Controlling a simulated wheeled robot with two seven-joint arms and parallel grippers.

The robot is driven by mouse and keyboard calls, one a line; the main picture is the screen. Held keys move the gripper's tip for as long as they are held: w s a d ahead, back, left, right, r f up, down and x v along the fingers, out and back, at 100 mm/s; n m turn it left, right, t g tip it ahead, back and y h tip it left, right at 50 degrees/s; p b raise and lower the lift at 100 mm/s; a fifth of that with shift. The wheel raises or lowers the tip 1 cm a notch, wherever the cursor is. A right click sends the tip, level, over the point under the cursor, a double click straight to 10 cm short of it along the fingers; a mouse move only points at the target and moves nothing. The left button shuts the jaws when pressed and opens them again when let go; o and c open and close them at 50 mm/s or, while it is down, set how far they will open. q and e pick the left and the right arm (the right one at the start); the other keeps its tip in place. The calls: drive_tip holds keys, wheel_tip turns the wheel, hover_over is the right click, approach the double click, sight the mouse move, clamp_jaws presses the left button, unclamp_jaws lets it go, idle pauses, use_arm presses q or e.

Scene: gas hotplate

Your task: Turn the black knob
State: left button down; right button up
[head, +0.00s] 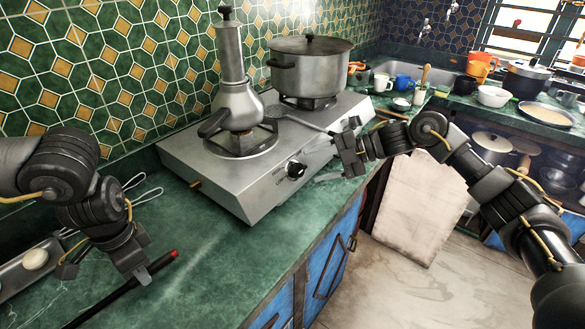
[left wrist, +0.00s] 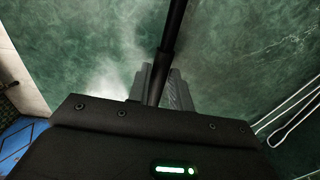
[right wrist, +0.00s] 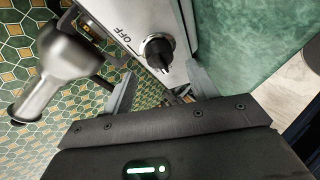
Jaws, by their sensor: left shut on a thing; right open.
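The black knob (head: 296,170) is on the front panel of the silver gas hotplate (head: 222,185). In the right wrist view the knob (right wrist: 157,52) is beside the printed word OFF. My right gripper (head: 333,152) is open, to the right of the knob. In the right wrist view its fingers (right wrist: 162,92) are spread, with the knob beyond them and nothing between them. My left gripper (head: 143,277) is shut on a long black stick with a red tip (head: 125,289), low over the green counter. The stick (left wrist: 172,35) also shows between the fingers in the left wrist view.
A metal moka-style pot (head: 238,105) stands on the near burner and a lidded pot (head: 308,72) on the far one. A ladle (head: 300,122) lies across the hotplate. Wire-handled utensils (head: 145,190) lie at left. The counter before the hotplate (head: 215,235) is mostly clear.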

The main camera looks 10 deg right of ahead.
drive_tip(key=v, duration=0.8)
drive_tip(key=shift+d+b, duration=0.2)
drive_tip(key=shift+b, duration=0.25)
drive_tip(key=shift+s+r, duration=0.1)
drive_tip(key=shift+s, duration=0.05)
